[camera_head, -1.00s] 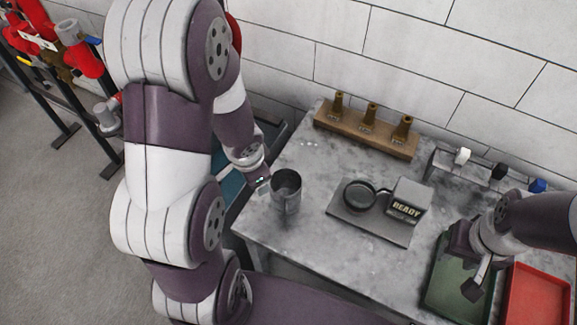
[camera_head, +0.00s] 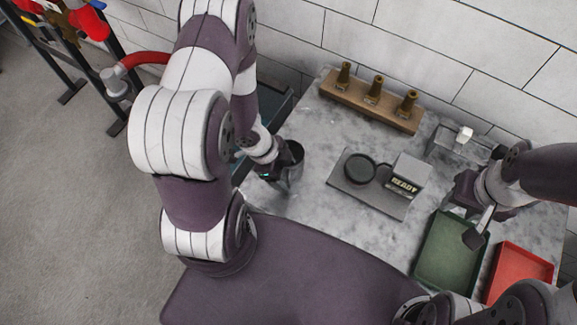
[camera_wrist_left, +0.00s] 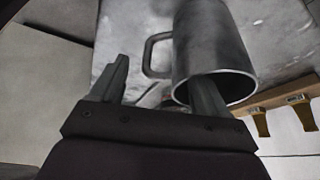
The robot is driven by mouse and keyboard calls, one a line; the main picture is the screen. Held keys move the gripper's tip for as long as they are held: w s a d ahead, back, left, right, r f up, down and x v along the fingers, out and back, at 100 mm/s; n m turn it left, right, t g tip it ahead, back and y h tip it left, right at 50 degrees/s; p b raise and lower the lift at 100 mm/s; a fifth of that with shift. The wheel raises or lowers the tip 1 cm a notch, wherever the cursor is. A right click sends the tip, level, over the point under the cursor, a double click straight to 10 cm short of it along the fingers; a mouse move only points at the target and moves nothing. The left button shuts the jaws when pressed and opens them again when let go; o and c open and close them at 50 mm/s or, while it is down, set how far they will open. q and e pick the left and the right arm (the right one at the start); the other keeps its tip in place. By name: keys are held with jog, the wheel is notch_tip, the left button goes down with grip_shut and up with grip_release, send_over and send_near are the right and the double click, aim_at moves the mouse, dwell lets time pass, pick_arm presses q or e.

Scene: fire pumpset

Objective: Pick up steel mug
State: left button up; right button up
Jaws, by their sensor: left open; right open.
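The steel mug (camera_head: 294,163) stands on the grey table, partly hidden by my left gripper (camera_head: 272,171) at its left side. In the left wrist view the mug (camera_wrist_left: 205,38) shows its open rim and a looped handle (camera_wrist_left: 152,58). My left gripper (camera_wrist_left: 162,70) is open there. One finger overlaps the mug's mouth and the other is left of the handle. I cannot tell whether the finger is inside the mug or touches it. My right gripper (camera_head: 477,225) is open and empty above the green tray.
A green tray (camera_head: 431,262) and a red tray (camera_head: 529,262) lie at the right. A grey board (camera_head: 340,180) with a dark round part and a READY block (camera_head: 405,175) is mid-table. A wooden rack (camera_head: 350,98) with brass nozzles stands at the back wall.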

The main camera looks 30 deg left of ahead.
pick_arm(q)
jog(key=shift+d+f, duration=0.25)
jog(key=shift+f, duration=0.25)
jog(key=shift+w, duration=0.1)
jog(key=shift+c, duration=1.2)
grip_shut()
jog(key=shift+r, duration=0.2)
jog(key=shift+a+r, duration=0.1)
jog(key=shift+r, duration=0.5)
jog(key=s+d+r, duration=0.3)
jog(key=d+r, duration=0.6)
jog(key=d, duration=0.2)
jog(key=shift+d+r+p, duration=0.15)
jog(key=shift+r+p, duration=0.1)
jog(key=shift+p, duration=0.1)
